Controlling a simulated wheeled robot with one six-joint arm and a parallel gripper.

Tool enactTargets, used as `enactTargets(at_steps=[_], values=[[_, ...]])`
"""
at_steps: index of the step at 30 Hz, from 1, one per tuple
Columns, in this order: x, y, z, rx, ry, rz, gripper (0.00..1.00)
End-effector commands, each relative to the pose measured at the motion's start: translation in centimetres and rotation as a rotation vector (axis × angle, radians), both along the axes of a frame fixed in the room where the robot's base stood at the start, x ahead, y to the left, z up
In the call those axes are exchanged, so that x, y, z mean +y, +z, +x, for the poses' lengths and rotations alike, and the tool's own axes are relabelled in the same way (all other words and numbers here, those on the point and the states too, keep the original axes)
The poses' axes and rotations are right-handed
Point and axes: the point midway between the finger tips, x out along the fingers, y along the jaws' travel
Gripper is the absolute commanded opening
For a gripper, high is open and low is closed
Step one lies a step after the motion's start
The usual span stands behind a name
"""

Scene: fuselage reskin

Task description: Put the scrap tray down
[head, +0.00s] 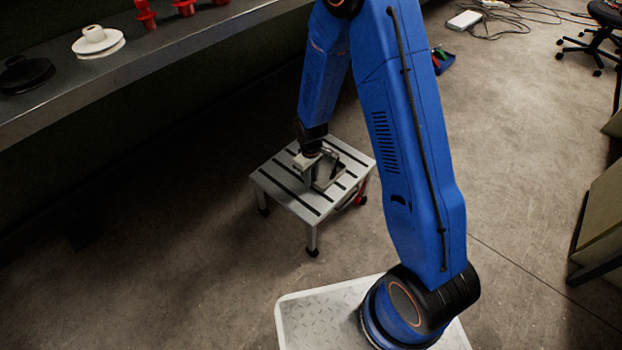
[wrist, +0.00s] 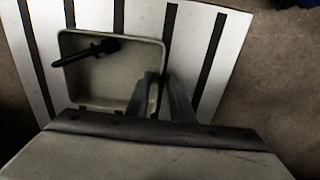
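The scrap tray (wrist: 88,92) is a small pale open box at the upper left of the wrist view, with a dark peg-shaped piece (wrist: 85,53) lying in it. In the head view the tray (head: 327,172) is over the slatted grey stand (head: 298,196), partly hidden by my gripper. My gripper (wrist: 164,90) is at the tray's right wall, one finger inside and one outside, shut on that wall. The tray looks level and at or very close to the stand's top; I cannot tell whether they touch.
A grey shelf (head: 150,68) at the upper left holds red pieces (head: 146,14), a white stepped disc (head: 97,41) and a black disc (head: 25,74). A blue bin (head: 442,60), cables and a chair (head: 590,40) are behind on the right. The floor around the stand is mostly clear.

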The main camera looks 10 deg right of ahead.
Motion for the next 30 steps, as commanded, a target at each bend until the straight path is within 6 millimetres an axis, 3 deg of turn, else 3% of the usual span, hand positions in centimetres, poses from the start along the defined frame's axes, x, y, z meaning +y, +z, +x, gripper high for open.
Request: enactTargets(at_steps=[5, 21, 30], values=[[0.0, 1.0, 0.0, -0.002, 0.0, 0.0, 0.21], [0.1, 9.3, 0.0, -0.003, 0.0, 0.001, 0.21], [0.1, 12.0, 0.0, -0.001, 0.0, 0.001, 0.21]])
